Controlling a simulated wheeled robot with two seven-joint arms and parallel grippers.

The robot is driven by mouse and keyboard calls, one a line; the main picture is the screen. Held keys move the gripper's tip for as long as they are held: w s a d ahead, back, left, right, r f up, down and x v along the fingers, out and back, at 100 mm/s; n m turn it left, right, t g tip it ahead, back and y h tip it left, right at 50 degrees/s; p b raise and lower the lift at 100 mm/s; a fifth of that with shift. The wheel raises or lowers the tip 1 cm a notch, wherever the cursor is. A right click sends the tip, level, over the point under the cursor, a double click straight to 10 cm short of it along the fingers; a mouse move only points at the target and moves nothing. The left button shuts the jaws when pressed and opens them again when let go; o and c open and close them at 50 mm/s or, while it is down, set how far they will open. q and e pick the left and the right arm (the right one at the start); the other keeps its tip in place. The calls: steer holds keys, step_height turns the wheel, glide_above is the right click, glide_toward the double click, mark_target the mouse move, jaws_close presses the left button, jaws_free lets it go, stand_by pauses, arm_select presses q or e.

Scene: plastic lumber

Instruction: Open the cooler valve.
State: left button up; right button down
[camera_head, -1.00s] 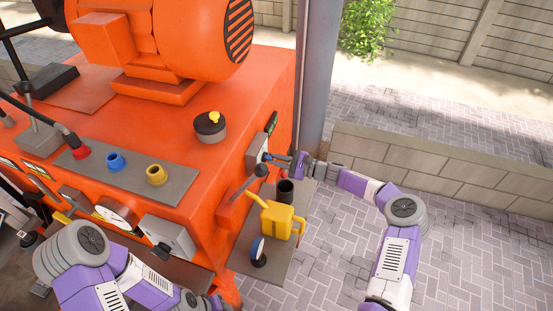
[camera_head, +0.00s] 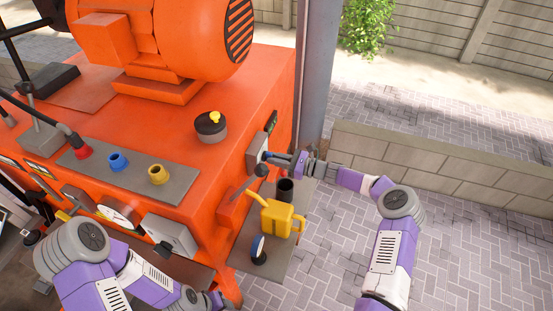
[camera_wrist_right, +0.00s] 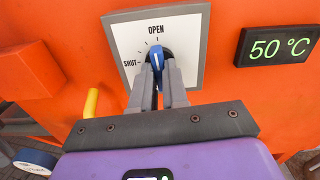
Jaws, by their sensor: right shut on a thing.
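The cooler valve is a blue knob (camera_wrist_right: 157,60) on a white, grey-edged dial plate (camera_wrist_right: 190,28) marked SHUT at the left and OPEN at the top. The knob's white pointer line is close to upright, toward OPEN. My right gripper (camera_wrist_right: 160,78) is shut on the knob, one finger at each side. In the head view, my right gripper (camera_head: 277,157) reaches in from the right to the plate on the orange machine's right side. My left gripper (camera_head: 218,301) is low in the head view, partly cut off, its fingers unclear.
A display (camera_wrist_right: 277,45) reading 50 °C is right of the plate. Below the valve, a side shelf (camera_head: 245,256) carries a yellow can (camera_head: 278,218), a dark cup (camera_head: 285,190) and a round blue-and-white item (camera_head: 258,250). The orange machine (camera_head: 215,165) fills the left; paving on the right is open.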

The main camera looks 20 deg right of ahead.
stand_by(0.3)
steer(key=c, duration=1.1)
jaws_free()
steer(key=shift+c, duration=0.2)
steer(key=v, duration=0.7)
steer(key=shift+s+d, duration=0.15)
steer(key=shift+d, duration=0.1)
